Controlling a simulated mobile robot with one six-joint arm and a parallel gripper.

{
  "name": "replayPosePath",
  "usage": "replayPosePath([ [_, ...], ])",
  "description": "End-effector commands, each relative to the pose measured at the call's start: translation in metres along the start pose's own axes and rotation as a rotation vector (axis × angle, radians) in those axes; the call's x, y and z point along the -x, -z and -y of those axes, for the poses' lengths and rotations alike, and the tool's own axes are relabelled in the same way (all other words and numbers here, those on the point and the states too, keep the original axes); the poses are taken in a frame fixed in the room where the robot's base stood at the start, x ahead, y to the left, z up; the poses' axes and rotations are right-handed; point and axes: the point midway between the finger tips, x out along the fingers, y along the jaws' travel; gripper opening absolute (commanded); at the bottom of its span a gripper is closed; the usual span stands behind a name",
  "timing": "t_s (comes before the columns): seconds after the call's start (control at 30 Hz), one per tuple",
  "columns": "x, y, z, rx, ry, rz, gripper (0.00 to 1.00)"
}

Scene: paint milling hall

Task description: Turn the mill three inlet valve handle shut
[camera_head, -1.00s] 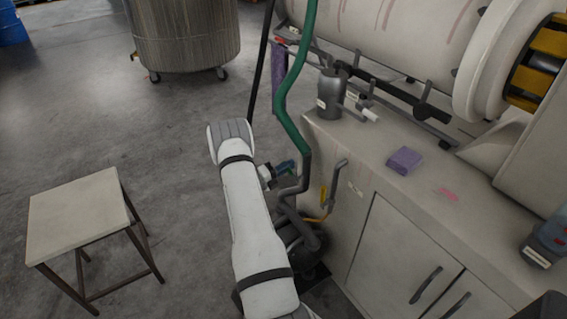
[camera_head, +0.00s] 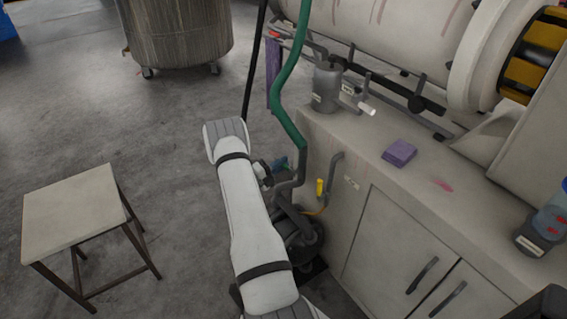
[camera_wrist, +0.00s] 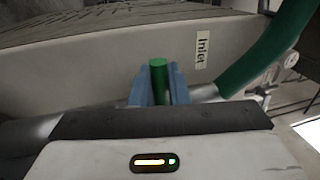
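In the wrist view, a green valve handle (camera_wrist: 158,82) shows as a short upright stub beside a plate with an "Inlet" label (camera_wrist: 201,47). My gripper (camera_wrist: 159,88) has its blue fingers on both sides of the handle, with no clear gap; it appears shut on it. In the head view, my gripper (camera_head: 282,164) is small beside the grey pipework at the cabinet's left end. The handle cannot be made out there, and the valve body is mostly hidden.
A green hose (camera_head: 284,100) runs down close to my gripper. A yellow-handled fitting (camera_head: 320,187) is on the cabinet (camera_head: 385,235) side, and a dark pump (camera_head: 300,232) sits below. A stool (camera_head: 70,212) stands left. A ribbed vat (camera_head: 180,35) stands behind. Floor between them is clear.

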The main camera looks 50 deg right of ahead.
Motion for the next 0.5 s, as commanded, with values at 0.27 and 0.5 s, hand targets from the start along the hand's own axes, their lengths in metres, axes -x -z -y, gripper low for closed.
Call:
replayPosePath([
  [0.27,-0.0021,0.003,-0.0018,0.003,-0.003,-0.008,0.34],
  [0.5,0.0019,0.0015,-0.0009,0.001,-0.002,-0.004,0.34],
])
